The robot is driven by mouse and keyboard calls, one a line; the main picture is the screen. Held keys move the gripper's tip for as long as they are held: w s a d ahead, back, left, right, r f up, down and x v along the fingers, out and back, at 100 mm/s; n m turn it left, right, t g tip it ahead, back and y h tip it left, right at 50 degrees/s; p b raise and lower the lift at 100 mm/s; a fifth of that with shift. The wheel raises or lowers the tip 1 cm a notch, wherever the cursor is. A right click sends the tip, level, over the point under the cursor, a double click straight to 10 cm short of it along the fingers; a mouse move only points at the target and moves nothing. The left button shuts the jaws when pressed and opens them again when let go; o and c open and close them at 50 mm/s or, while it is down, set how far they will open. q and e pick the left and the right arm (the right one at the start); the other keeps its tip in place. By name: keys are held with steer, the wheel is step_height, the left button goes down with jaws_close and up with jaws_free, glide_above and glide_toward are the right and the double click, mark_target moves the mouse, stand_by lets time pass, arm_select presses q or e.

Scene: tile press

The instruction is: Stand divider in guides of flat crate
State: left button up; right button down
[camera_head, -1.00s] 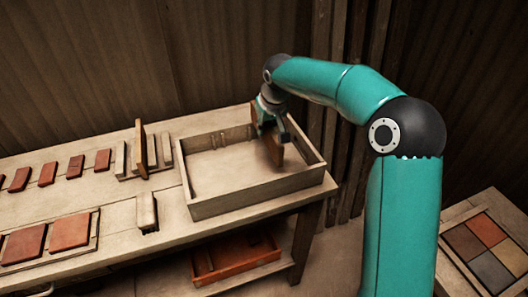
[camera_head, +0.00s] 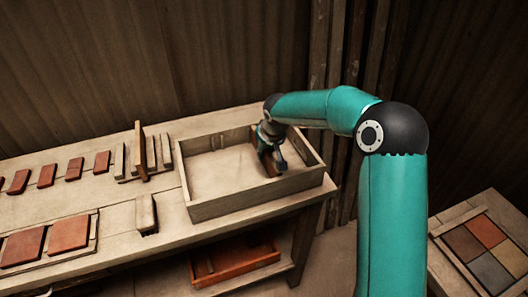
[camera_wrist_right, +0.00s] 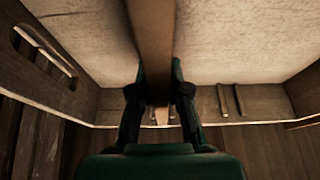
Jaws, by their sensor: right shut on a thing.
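The flat crate (camera_head: 255,193) stands at the right end of the bench. My right gripper (camera_head: 270,155) is inside it, towards its right side, shut on a brown wooden divider (camera_head: 281,163). The divider is low in the crate and mostly hidden by the gripper in the head view. In the right wrist view the divider (camera_wrist_right: 154,45) runs from the top edge to between the fingers (camera_wrist_right: 160,98). One pair of guides (camera_wrist_right: 230,100) on the crate wall is free; another pair shows partly beyond the divider's end. I cannot tell whether the divider sits between them. My left gripper is out of view.
Another upright board (camera_head: 140,150) stands in a slotted rack (camera_head: 120,160) left of the crate. A brush (camera_head: 146,213) and several red tiles (camera_head: 68,232) lie on the bench. An orange tray (camera_head: 235,262) is on the lower shelf. A tile box (camera_head: 478,250) stands at right.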

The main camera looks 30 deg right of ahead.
steer(key=c, duration=1.1)
jaws_free()
steer(key=shift+c, duration=0.2)
steer(key=v, duration=1.2)
steer(key=shift+s+b, duration=0.1)
steer(key=shift+b, duration=0.3)
